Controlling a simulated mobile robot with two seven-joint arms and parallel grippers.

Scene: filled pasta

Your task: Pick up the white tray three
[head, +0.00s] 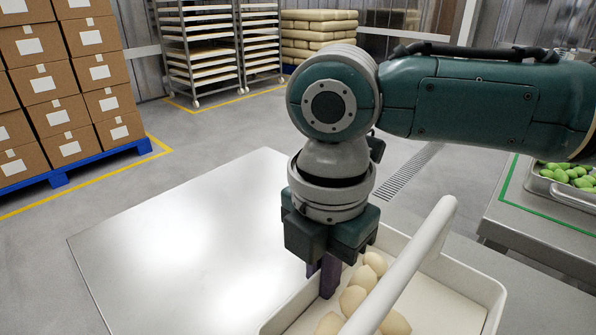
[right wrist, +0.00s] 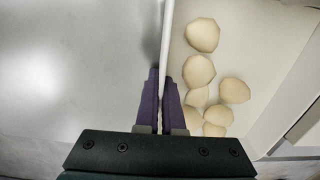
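A white tray (head: 462,272) with a thick white bar handle (head: 408,262) stands at the lower middle of the head view. Several pale dough pieces (head: 353,299) lie inside it. My right gripper (head: 325,284) points down at the tray's left wall. In the right wrist view its purple fingers (right wrist: 162,80) sit one on each side of the thin white wall, close against it, so it looks shut on the wall. The dough pieces (right wrist: 199,71) lie right of the fingers, apart from them. The tray's near end is cut off. My left gripper is not in view.
A bare metal table top (head: 190,245) lies left of the tray. At right, another table (head: 535,218) holds a metal pan of green pieces (head: 572,174).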

